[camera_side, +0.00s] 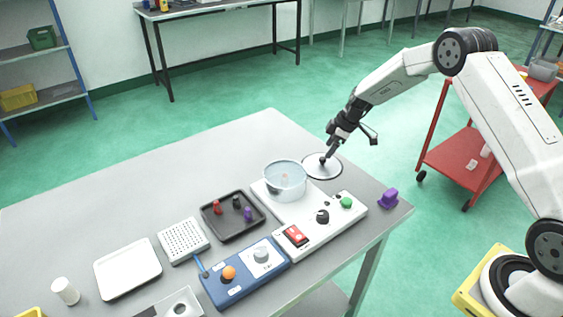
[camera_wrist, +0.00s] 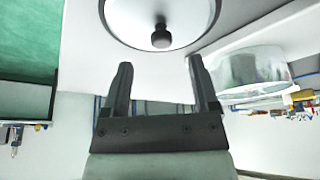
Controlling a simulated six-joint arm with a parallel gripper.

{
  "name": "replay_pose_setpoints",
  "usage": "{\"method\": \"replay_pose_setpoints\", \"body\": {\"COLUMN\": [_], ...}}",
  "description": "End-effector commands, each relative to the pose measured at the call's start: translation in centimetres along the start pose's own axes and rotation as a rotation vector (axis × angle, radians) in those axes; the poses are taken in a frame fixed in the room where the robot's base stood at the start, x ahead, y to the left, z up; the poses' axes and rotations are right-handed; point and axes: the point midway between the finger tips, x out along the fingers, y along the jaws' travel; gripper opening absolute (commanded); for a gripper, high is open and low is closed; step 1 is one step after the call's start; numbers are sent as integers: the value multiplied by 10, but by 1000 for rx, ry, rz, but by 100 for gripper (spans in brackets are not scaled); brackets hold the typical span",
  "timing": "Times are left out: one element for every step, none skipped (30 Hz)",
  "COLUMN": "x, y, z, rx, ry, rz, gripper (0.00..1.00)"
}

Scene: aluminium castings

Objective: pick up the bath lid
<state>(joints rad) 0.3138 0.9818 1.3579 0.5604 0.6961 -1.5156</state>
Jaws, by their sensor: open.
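The bath lid (camera_side: 331,168) is a pale round disc with a dark rim and a dark knob (camera_wrist: 161,38). It lies flat on the grey table beside the glass bath (camera_side: 285,181), near the table's far right edge. In the wrist view the lid (camera_wrist: 130,22) is at the top, partly cut off by the frame. My gripper (camera_side: 325,157) is at the knob in the side view. In the wrist view its two fingers (camera_wrist: 158,75) are apart with nothing between them, and the knob shows just beyond the fingertips, roughly centred. Whether the fingers touch the lid cannot be told.
The bath stands on a white unit (camera_side: 325,228) with a green knob and red switch. A purple block (camera_side: 387,198) is near the table's right corner. A dark tray (camera_side: 234,225) with small pegs and a blue control box (camera_side: 243,276) stand nearer.

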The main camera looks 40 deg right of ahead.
Motion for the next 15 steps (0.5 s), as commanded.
{"method": "replay_pose_setpoints", "body": {"x": [6, 9, 14, 18, 21, 26, 29, 31, 35, 37, 39, 40, 41, 42, 42], "y": [-1, -1, -2, -2, -3, -3, -2, -2, -2, -2, -2, -2, -2, -2, -2], "z": [0, 0, 0, 0, 0, 0, 0, 0, 0, 0, 0, 0, 0, 0, 0], "rx": [-1, -1, -1, -1, -1, 0, 0, 0, 0, 1, 1, 0, 0, 0, 0], "ry": [-1, -1, -1, -1, -1, -1, 0, 0, 0, 0, 0, 0, 1, 1, 1], "rz": [-1, -1, -2, -2, -2, -2, -2, -1, -1, -1, 0, 1, 1, 1, 1], "gripper": [77, 77, 77, 77, 77, 77, 77, 77, 77, 77, 77, 77, 77, 77, 77]}}
